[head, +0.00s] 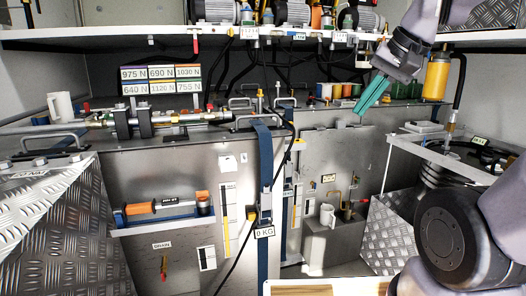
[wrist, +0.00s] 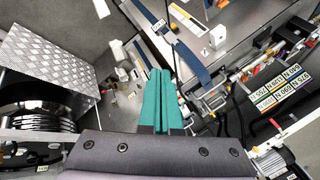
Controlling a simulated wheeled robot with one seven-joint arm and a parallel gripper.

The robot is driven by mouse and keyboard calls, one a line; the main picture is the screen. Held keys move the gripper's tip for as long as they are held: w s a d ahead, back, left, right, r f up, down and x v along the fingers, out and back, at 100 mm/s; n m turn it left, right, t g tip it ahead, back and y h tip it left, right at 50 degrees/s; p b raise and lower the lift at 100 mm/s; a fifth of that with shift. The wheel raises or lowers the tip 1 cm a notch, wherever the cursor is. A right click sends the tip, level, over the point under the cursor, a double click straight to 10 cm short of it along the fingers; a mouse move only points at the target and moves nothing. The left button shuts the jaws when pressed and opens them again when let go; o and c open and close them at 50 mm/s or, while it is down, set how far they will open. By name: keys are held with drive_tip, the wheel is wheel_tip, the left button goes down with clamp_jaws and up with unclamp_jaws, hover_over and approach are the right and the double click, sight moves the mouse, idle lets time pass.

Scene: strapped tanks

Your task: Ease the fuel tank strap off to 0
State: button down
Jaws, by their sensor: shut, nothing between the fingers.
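A blue strap (head: 264,160) runs over the top edge and down the front of the grey metal tank (head: 150,180). A sign reading 0 KG (head: 265,232) hangs on it below a grey buckle (head: 266,203). The strap (wrist: 193,62) and a small sign (wrist: 158,26) also show in the wrist view. No label I can read names the fuel tank. My gripper (head: 359,112) has teal fingers pressed together, empty, in the air to the right of the strap. In the wrist view my gripper (wrist: 160,72) points between the strap and a treadplate box.
A shelf with motors (head: 290,12) crosses the top. Weight signs (head: 160,80) stand at the back left. A black cable (head: 240,258) hangs beside the strap. Treadplate boxes (head: 60,225) stand low.

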drive_tip(key=shift+n+t+h, duration=0.3)
drive_tip(key=shift+t+h, duration=0.5)
drive_tip(key=d, duration=0.1)
drive_tip(key=s+d+r, duration=0.1)
drive_tip(key=s+d, duration=0.1)
drive_tip(key=shift+d+r, duration=0.25)
drive_tip(key=shift+r, duration=0.05)
